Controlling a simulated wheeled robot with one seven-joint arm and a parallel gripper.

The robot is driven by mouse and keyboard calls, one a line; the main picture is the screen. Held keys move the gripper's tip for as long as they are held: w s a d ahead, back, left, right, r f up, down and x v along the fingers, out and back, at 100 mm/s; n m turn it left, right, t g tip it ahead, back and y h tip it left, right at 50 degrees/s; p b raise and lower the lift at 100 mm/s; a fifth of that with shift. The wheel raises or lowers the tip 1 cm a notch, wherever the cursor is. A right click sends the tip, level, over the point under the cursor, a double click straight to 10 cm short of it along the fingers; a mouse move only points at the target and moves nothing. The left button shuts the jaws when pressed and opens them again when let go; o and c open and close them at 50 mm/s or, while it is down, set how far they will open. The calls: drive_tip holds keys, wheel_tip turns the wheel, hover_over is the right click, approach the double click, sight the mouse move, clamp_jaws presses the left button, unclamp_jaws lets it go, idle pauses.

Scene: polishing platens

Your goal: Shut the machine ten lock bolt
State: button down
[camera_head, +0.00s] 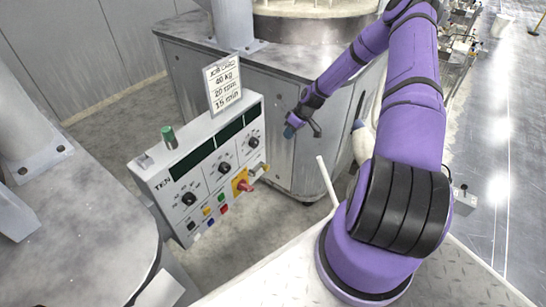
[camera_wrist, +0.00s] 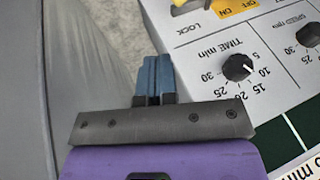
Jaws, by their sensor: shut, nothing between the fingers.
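The control panel marked TEN (camera_head: 205,165) stands left of centre in the head view. At its right end, beside a yellow plate (camera_head: 240,182) with a red switch, is a small tan and grey fitting (camera_head: 258,170), which looks like the lock bolt. The wrist view shows the word LOCK (camera_wrist: 200,33) on the panel face; the fitting is only partly visible at the top edge, so its position cannot be told. My gripper (camera_head: 290,130) is shut and empty, right of and apart from the panel. Its blue fingers (camera_wrist: 155,76) point past the panel's side.
A job card (camera_head: 223,83) stands on the panel's top edge, and a green cylinder (camera_head: 168,137) is at its left. The TIME dial (camera_wrist: 238,68) is right of my fingers. A grey machine cabinet (camera_head: 330,130) stands behind my gripper. A round grey platen table (camera_head: 75,220) fills the left.

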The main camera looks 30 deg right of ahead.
drive_tip(key=s+a+x, duration=0.1)
drive_tip(key=x, duration=1.3)
drive_tip(key=shift+s+r, duration=0.1)
drive_tip(key=shift+s, duration=0.05)
